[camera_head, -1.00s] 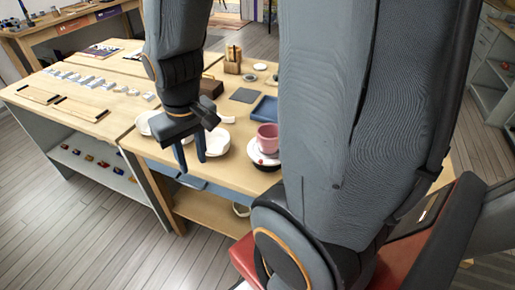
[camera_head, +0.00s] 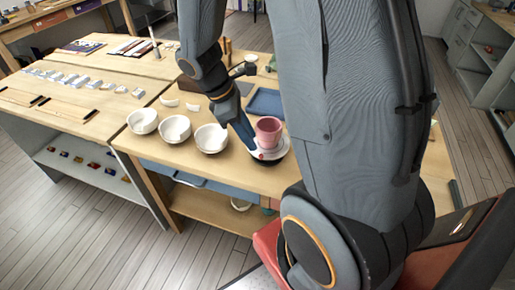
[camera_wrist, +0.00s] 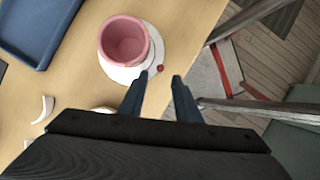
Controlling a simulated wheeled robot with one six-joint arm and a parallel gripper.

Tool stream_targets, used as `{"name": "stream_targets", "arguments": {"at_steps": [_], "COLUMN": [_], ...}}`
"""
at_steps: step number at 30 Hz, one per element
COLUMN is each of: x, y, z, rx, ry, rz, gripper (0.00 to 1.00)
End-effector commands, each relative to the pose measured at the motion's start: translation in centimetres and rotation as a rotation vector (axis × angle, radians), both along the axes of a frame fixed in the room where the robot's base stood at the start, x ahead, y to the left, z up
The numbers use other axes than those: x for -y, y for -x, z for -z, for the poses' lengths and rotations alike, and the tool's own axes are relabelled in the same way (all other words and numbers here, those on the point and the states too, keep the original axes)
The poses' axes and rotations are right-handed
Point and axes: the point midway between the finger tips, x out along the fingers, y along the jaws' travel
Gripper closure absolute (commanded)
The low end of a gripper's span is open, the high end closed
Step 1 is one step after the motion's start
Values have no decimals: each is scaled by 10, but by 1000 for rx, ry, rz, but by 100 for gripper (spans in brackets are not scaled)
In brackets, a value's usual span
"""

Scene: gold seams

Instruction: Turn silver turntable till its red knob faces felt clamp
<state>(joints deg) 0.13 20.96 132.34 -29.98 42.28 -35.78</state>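The silver turntable (camera_head: 281,153) is a pale disc near the table's front edge, with a pink cup (camera_head: 268,130) on it. In the wrist view the turntable (camera_wrist: 116,73) shows beneath the cup (camera_wrist: 124,41). Its red knob (camera_wrist: 160,69) sticks out at the rim, towards my gripper (camera_wrist: 160,78). My gripper is open, with the knob in line with the gap between its fingertips; I cannot tell whether either finger touches it. In the head view my gripper (camera_head: 252,146) reaches down beside the turntable. I cannot make out the felt clamp.
White bowls (camera_head: 142,121), (camera_head: 174,128) and (camera_head: 211,138) stand in a row left of the turntable. A blue tray (camera_head: 265,102) lies behind it, and pale curved shards (camera_head: 169,102) lie behind the bowls.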

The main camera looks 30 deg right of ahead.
Motion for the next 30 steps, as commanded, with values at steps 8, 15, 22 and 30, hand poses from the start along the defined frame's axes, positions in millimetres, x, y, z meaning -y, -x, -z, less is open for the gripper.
{"name": "stream_targets", "arguments": {"at_steps": [8,15,22,30], "x": [14,19,20,20], "y": [10,12,12,12], "z": [39,55,57,56], "rx": [-2,0,2,2], "ry": [-1,-2,-2,-2], "rz": [4,4,4,4], "gripper": [70,70,70,100]}}
